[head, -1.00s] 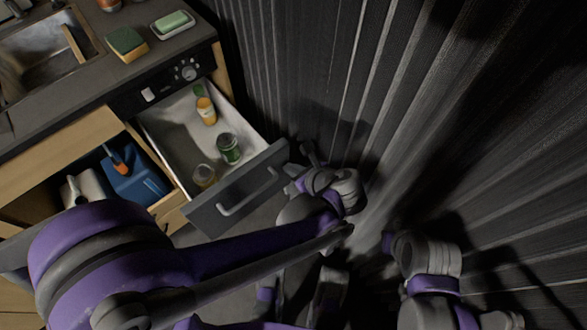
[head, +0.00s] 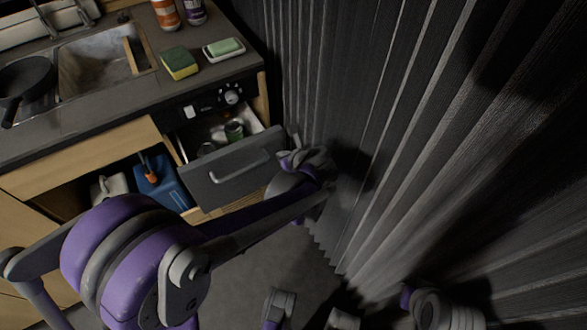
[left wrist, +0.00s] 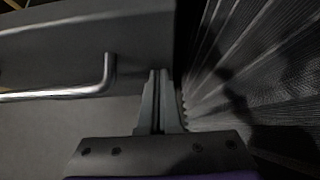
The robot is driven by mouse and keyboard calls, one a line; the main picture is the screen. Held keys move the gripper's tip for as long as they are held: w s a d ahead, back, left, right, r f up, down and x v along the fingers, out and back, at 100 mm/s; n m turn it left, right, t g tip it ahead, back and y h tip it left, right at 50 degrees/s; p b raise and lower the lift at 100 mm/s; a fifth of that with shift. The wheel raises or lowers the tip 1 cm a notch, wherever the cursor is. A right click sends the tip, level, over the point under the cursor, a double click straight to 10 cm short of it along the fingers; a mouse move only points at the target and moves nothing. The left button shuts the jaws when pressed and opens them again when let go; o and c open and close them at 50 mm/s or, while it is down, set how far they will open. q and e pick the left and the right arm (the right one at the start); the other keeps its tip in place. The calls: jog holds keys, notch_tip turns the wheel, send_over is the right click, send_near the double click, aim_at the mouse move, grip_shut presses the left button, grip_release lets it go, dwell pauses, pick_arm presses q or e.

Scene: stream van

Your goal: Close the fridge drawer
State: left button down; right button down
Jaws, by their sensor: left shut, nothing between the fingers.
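The fridge drawer (head: 222,181) has a dark grey front with a light bar handle and stands partly open under the counter. My left gripper (head: 286,152) is at the right end of the drawer front, beside the curtain. In the left wrist view, its fingers (left wrist: 157,75) are shut and empty, with their tips at the drawer front's (left wrist: 130,35) right edge, right of the handle (left wrist: 108,72). I cannot tell whether they touch it. My right gripper is not clearly visible.
A dark pleated curtain (head: 400,120) hangs close on the right. The counter above holds a sink (head: 95,65), a sponge (head: 180,62) and a soap dish (head: 223,49). An open cupboard with a blue container (head: 160,183) is left of the drawer.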

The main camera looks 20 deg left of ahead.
aim_at(258, 122)
pick_arm(q)
jog(key=w+a, duration=0.6)
jog(key=a, duration=0.1)
jog(key=w+a, duration=0.3)
jog(key=shift+a+b, duration=0.25)
jog(key=shift+b, duration=0.05)
jog(key=shift+w+a+r, duration=0.1)
jog(key=shift+w+a, duration=0.05)
pick_arm(e)
jog(key=shift+f, duration=0.4)
pick_arm(q)
jog(key=shift+a, duration=0.1)
